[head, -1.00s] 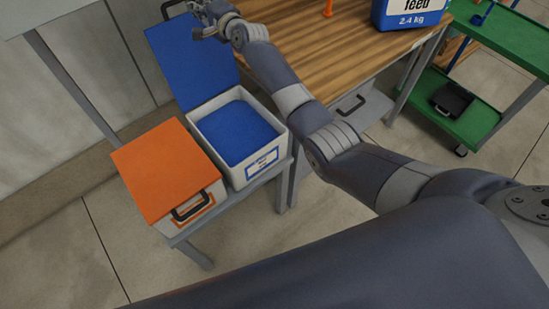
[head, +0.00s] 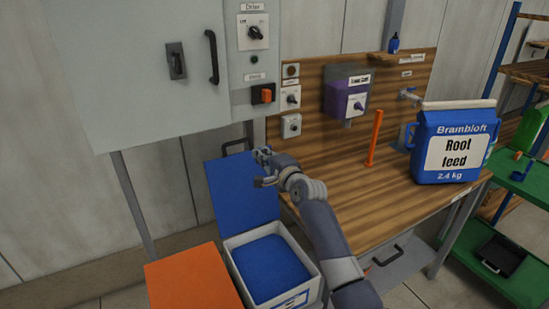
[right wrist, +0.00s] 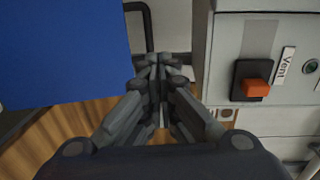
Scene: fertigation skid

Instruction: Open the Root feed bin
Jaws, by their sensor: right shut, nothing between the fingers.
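The bin with blue contents (head: 290,294) stands open in the head view, its label too cut off to read. Its blue lid (head: 236,200) is swung up and leans back, with a black handle (head: 236,146) at its top edge. My right gripper (head: 262,165) is shut and empty beside the lid's upper right part. In the right wrist view the shut fingers (right wrist: 158,65) point forward, with the blue lid (right wrist: 60,55) at left and the dark handle (right wrist: 138,12) just beyond the fingertips. My left gripper is not in view.
An orange-lidded bin (head: 195,280) stands left of the open bin. A grey cabinet (head: 140,70) and switch panel (head: 255,60) are above and behind. The wooden bench (head: 400,205) on the right holds a blue Root feed jug (head: 447,150) and an orange stick (head: 375,138).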

